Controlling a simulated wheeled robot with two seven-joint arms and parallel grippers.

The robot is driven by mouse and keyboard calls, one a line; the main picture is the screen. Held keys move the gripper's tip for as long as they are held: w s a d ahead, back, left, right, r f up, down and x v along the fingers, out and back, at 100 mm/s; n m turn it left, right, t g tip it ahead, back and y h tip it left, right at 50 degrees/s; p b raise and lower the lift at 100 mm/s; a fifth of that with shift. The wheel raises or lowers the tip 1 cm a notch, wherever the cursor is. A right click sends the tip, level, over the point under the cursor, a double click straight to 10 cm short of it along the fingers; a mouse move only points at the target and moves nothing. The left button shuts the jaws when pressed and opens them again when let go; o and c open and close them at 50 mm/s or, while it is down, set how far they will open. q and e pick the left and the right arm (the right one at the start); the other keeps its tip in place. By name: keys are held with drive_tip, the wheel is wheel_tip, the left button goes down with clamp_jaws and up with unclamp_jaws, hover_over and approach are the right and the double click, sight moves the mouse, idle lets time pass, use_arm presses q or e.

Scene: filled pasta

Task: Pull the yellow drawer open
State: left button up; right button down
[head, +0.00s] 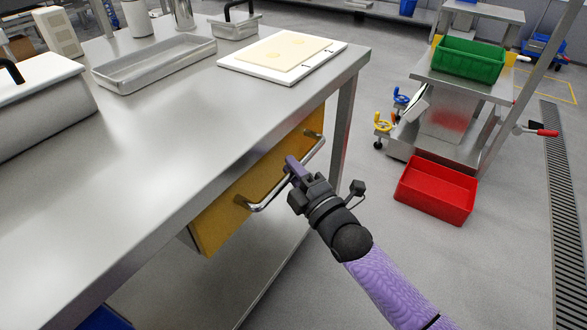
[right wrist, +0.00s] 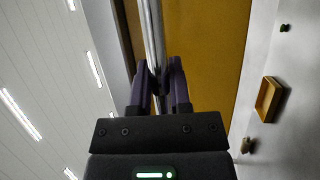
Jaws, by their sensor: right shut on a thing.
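The yellow drawer (head: 258,178) is set under the steel table (head: 160,150), and its front looks flush with the table's edge. A metal bar handle (head: 262,204) runs along the drawer front. My right gripper (head: 290,168) is at the handle's middle. In the right wrist view its purple fingers (right wrist: 162,95) stand on either side of the handle bar (right wrist: 153,40), shut on it, with the yellow front (right wrist: 205,50) just behind. My left gripper is not in view.
On the table are a shallow metal tray (head: 155,64) and a white board with a dough sheet (head: 283,52). A red bin (head: 436,188) lies on the floor to the right. A steel cart (head: 450,120) carries a green bin (head: 468,60). The floor beside the drawer is clear.

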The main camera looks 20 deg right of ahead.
idle(0.4)
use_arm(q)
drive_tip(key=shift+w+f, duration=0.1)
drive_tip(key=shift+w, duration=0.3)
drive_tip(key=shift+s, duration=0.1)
